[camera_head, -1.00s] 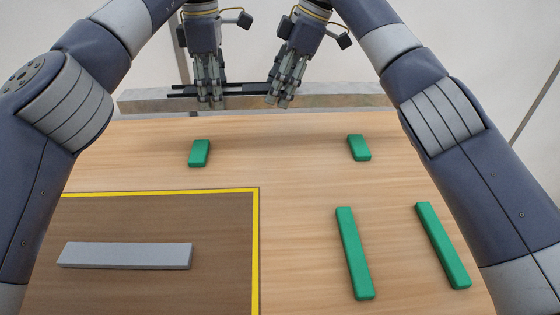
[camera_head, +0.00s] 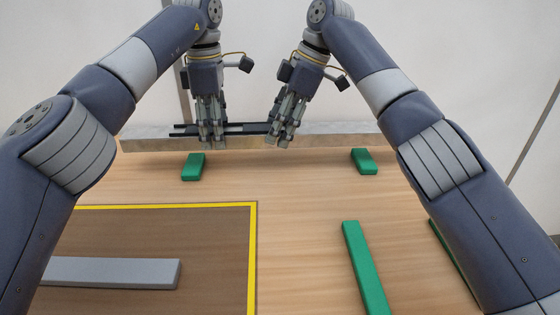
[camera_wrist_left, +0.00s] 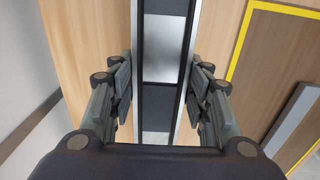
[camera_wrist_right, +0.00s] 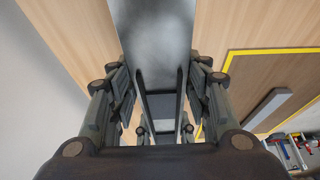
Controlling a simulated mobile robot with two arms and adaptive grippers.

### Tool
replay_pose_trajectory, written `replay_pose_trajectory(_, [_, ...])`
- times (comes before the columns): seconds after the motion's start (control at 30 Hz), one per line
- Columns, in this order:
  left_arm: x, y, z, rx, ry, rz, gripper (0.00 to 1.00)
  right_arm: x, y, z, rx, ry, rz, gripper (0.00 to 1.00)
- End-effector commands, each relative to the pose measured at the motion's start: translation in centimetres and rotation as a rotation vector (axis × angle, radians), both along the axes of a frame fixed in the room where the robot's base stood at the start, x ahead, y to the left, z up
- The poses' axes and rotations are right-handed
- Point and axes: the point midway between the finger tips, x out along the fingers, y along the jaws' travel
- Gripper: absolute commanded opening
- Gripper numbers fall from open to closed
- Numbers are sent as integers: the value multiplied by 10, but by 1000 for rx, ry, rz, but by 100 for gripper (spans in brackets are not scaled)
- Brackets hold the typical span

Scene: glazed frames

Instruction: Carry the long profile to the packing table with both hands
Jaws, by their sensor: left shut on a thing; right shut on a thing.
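The long profile (camera_head: 345,142) is a silver bar with black slotted parts, lying crosswise at the far edge of the wooden packing table (camera_head: 300,190). My left gripper (camera_head: 211,146) is shut on it left of its middle, and my right gripper (camera_head: 279,143) is shut on it a little further right. In the left wrist view the profile (camera_wrist_left: 166,60) runs between the fingers, and in the right wrist view it (camera_wrist_right: 160,40) does too. It looks about level. I cannot tell whether it touches the table.
A yellow-bordered dark area (camera_head: 200,235) at the front left holds a grey bar (camera_head: 110,272). Green blocks stand at the back left (camera_head: 193,167) and back right (camera_head: 364,161). Longer green bars (camera_head: 365,268) lie at the right. Bare wood lies between.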

Motion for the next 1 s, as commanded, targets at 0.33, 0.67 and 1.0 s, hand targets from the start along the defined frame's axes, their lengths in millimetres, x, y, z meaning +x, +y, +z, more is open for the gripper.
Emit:
replay_pose_trajectory(0.33, [0, 0, -11, 0, 0, 1, 0, 0, 0, -9, 3, -4, 2, 0])
replay_pose_trajectory(0.67, [0, 0, -28, 0, 0, 1, 0, 0, 0, -26, 3, -4, 1, 0])
replay_pose_trajectory(1.0, [0, 0, -46, 0, 0, 1, 0, 0, 0, -44, 3, -4, 1, 0])
